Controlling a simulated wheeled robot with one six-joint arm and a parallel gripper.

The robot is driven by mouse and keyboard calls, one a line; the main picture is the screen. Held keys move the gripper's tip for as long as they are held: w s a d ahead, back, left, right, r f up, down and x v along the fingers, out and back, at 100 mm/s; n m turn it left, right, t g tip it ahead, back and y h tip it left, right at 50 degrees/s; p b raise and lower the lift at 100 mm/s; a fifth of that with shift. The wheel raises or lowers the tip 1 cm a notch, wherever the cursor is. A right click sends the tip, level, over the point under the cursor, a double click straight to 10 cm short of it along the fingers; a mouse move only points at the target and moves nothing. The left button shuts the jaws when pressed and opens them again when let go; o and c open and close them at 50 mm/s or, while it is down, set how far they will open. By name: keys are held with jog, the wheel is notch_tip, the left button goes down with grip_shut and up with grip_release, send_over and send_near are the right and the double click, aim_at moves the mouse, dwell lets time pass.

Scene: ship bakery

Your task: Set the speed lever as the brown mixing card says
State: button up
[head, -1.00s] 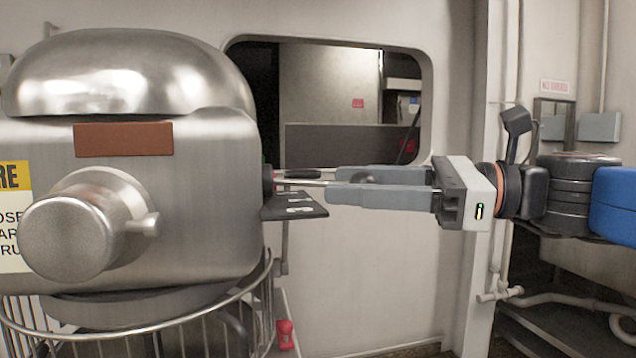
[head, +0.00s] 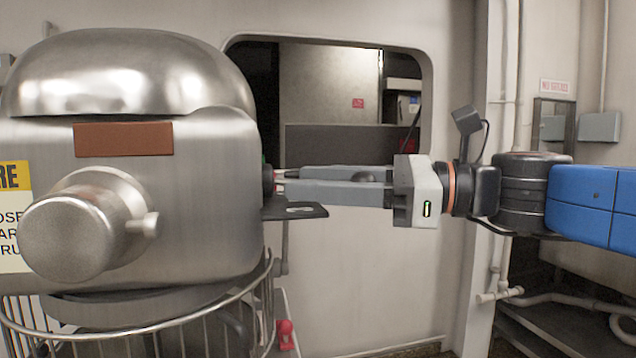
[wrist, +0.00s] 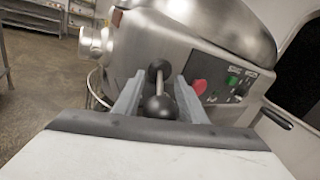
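The speed lever (wrist: 177,88) is a thin metal rod with a black ball knob (wrist: 160,107) on the side of the steel mixer (head: 190,190). My gripper (wrist: 160,75) is open, with one finger on each side of the lever. The knob sits between the fingers, deep near the palm; whether they touch it I cannot tell. In the head view my gripper (head: 280,180) reaches the mixer's right side from the right, and the fingers mostly hide the lever. A plain brown rectangle (head: 123,139) is on the mixer's front; I can read no marking on it.
A dark plate (head: 300,210) with pale marks juts out below my fingertips. The control panel has a red button (wrist: 199,86) and a green button (wrist: 232,80) beside the right finger. A wire guard (head: 200,312) rings the mixer below.

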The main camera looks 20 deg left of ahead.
grip_shut()
jog(key=shift+w+a+n+g+h, duration=0.2)
jog(key=shift+w+n+g+h, duration=0.35)
jog(key=shift+n+g, duration=0.65)
jog(key=shift+w+a+n+g+h, duration=0.2)
jog(key=shift+w+n+g+h, duration=0.35)
jog(key=shift+g, duration=1.05)
jog(key=shift+w+a+n+g+h, duration=0.25)
jog(key=shift+w+n+g, duration=0.4)
jog(key=shift+n+g, duration=0.6)
jog(key=shift+d, duration=0.1)
jog(key=shift+o, duration=1.8)
grip_release()
jog(key=v, duration=1.7)
